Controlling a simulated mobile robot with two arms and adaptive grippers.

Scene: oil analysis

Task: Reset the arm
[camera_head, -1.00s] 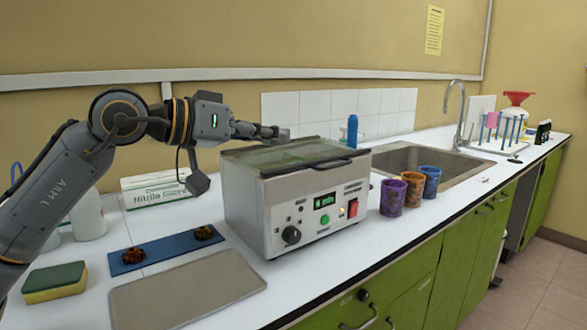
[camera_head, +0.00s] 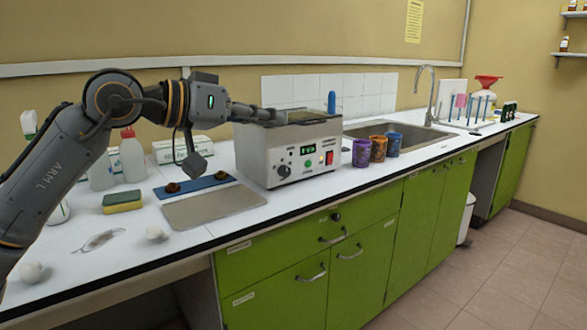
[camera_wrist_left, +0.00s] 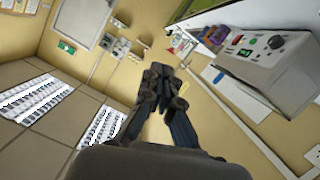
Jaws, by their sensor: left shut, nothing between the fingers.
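My left arm reaches in from the left in the head view, with its forearm level above the counter. My left gripper (camera_head: 264,115) is shut and empty. In the head view it overlaps the top left of the bath machine (camera_head: 290,157), a grey box with a lid, a dial and a lit green display. In the left wrist view the gripper fingers (camera_wrist_left: 165,88) are close together with nothing between them. The machine (camera_wrist_left: 262,62) shows tilted at the upper right there. My right gripper is not in view.
Purple, orange and blue cups (camera_head: 361,153) stand right of the machine, before the sink (camera_head: 410,137). The front right counter edge is clear.

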